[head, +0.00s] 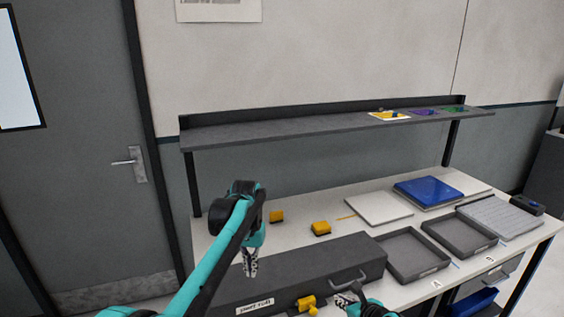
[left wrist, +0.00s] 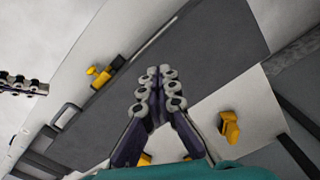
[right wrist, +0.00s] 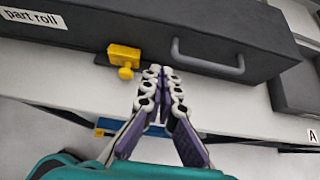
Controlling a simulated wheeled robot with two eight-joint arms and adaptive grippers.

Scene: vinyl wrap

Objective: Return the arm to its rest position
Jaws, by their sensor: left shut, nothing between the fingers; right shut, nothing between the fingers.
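My left gripper (head: 250,262) hangs over the rear left part of the long dark box in the head view. It is shut and empty, and its closed fingers also show in the left wrist view (left wrist: 158,85). My right gripper (head: 346,300) is low at the front edge of the table, in front of the box handle. It is shut and empty, with its fingertips together in the right wrist view (right wrist: 161,75). A yellow tool (right wrist: 124,58) lies beside the right gripper, against the front of the box, and does not touch the fingers.
The dark box (head: 300,262) has a handle. Yellow blocks (head: 320,228) stand behind it. Grey trays (head: 415,270), a white panel (head: 378,208) and a blue panel (head: 428,192) lie to the right. A shelf (head: 300,132) spans the table's back.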

